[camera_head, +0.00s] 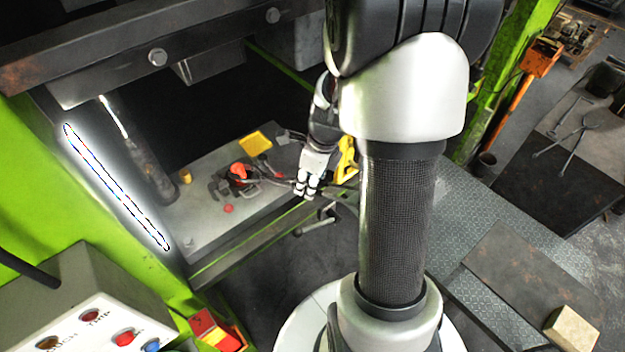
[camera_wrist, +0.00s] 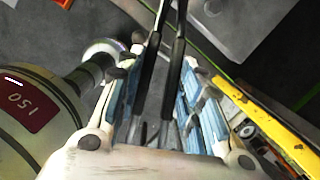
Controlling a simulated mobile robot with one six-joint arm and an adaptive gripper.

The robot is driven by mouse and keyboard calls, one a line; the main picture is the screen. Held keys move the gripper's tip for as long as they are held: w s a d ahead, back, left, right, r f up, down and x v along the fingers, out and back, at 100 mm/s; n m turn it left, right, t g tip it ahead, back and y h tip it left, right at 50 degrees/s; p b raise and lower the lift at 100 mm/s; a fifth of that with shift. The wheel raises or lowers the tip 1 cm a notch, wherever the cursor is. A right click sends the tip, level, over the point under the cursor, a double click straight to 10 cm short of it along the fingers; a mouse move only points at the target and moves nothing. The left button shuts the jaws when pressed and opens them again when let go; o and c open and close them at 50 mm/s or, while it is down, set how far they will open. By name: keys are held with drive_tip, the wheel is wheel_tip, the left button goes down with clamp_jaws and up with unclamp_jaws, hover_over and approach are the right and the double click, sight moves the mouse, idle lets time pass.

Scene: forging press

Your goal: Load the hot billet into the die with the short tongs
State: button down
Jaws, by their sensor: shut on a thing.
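My gripper (camera_head: 307,187) is shut on dark metal tongs (camera_head: 272,179) at the edge of the press bed. In the wrist view, the two dark handles of the tongs (camera_wrist: 161,75) run up between the blue-padded fingers of my gripper (camera_wrist: 172,88) and leave the picture at the top. In the head view the tongs point left, over the bed. An orange-red piece (camera_head: 238,170) sits near their far end among dark metal parts; it may be the hot billet. I cannot tell whether the jaws touch it, and the die cannot be made out clearly.
The grey press bed (camera_head: 205,222) also holds a small red ball (camera_head: 228,208), a yellow cup (camera_head: 186,176) and a yellow tray (camera_head: 254,143). Green press uprights flank it. A control box (camera_head: 95,300) stands front left. Other tongs (camera_head: 578,128) lie on a table at right.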

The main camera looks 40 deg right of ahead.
drive_tip(key=shift+s+d+f+t+y+b, duration=0.2)
drive_tip(key=shift+f+b, duration=0.3)
drive_tip(key=shift+b, duration=0.85)
drive_tip(key=shift+s+a+f+t+y+b, duration=0.1)
drive_tip(key=shift+f+t+b, duration=0.3)
drive_tip(key=shift+b, duration=0.95)
drive_tip(key=shift+s+d+f+t+y+b, duration=0.15)
drive_tip(key=shift+f+b, duration=0.5)
drive_tip(key=shift+b, duration=0.7)
drive_tip(key=shift+w+a+p, duration=0.2)
drive_tip(key=shift+w+p, duration=0.2)
drive_tip(key=shift+p, duration=0.05)
idle(0.5)
drive_tip(key=c, duration=1.5)
unclamp_jaws()
drive_tip(key=shift+o, duration=1.1)
drive_tip(key=shift+s, duration=0.15)
